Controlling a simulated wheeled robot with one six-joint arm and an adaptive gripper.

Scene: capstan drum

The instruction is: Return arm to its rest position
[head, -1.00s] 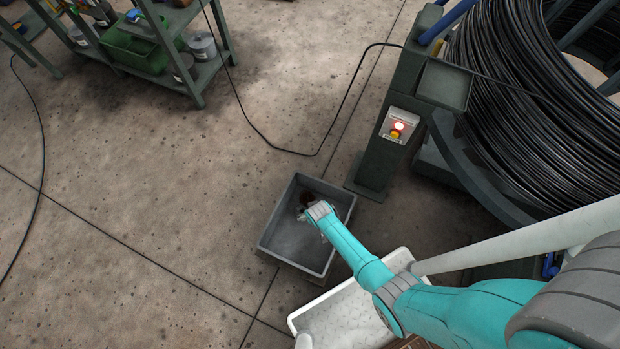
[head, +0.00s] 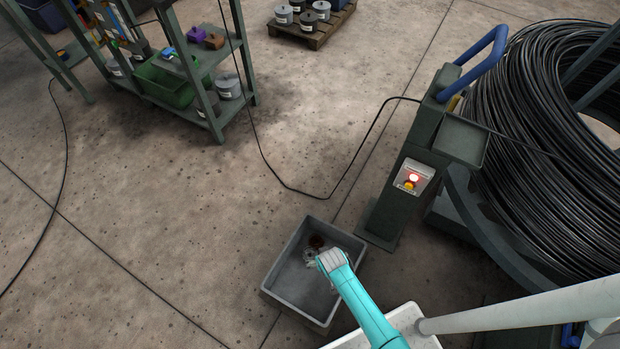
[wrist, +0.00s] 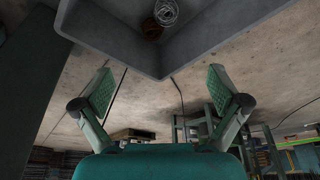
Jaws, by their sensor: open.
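My teal arm (head: 362,308) reaches from the bottom of the head view to the grey bin (head: 285,255) on the floor. My gripper is mostly hidden behind the wrist there. In the wrist view my gripper (wrist: 161,95) is open, its two green-padded fingers wide apart with nothing between them. The bin's wall and corner (wrist: 160,72) show beyond the fingertips. Inside the bin lie a wire coil (wrist: 166,12) and a rusty brown round piece (wrist: 152,29); the brown piece also shows in the head view (head: 316,242).
A green post (head: 395,205) with a lit red button box (head: 413,177) stands right of the bin. A large black cable drum (head: 545,120) fills the right side. A shelf rack (head: 205,75) and a pallet with pots (head: 312,28) stand at the back. Open floor lies left of the bin.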

